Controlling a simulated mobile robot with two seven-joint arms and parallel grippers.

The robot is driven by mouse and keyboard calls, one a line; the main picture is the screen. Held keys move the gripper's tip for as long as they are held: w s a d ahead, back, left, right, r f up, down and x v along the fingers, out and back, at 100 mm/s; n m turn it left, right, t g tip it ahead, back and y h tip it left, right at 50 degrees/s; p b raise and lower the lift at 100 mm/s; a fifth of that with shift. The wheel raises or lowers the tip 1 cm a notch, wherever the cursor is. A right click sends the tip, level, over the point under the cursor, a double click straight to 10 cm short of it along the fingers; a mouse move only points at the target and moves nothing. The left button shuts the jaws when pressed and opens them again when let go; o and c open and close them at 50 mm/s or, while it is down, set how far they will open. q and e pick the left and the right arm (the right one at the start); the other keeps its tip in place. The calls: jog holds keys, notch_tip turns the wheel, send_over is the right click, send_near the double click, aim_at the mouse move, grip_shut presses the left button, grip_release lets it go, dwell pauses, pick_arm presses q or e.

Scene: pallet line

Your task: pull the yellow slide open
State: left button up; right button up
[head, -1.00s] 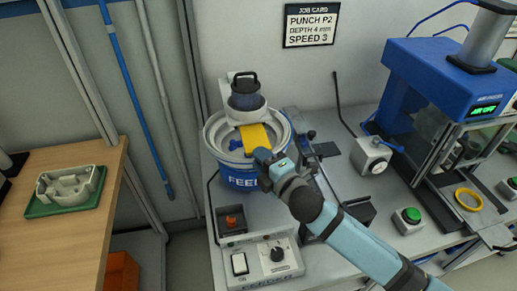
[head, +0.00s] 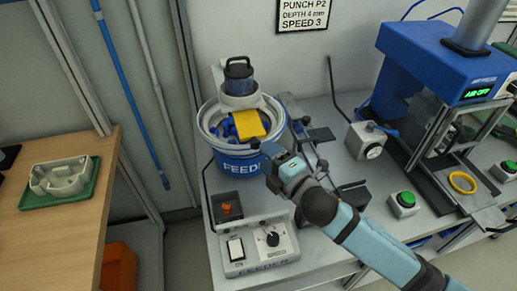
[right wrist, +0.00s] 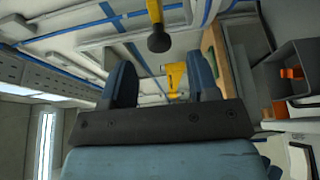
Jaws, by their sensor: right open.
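The yellow slide (head: 250,124) is a flat yellow plate at the feeder bowl (head: 211,128), above blue parts. My right gripper (head: 274,158) is just below and right of the slide in the head view, near the bowl's front rim, with a visible gap between them. In the right wrist view its two fingers (right wrist: 162,82) stand apart with nothing held between them. That view also shows a yellow bar with a dark round end (right wrist: 157,25) beyond the fingers; I cannot tell whether it belongs to the slide. My left gripper is out of view.
The feeder control box (head: 258,250) with a dial stands below my right gripper. A blue press (head: 430,55) and a green button (head: 404,202) are to the right. A wooden bench (head: 60,230) with a green tray (head: 45,200) is at left.

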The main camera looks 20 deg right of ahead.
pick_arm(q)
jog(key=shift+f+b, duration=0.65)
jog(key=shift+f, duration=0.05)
pick_arm(e)
jog(key=v, duration=0.9)
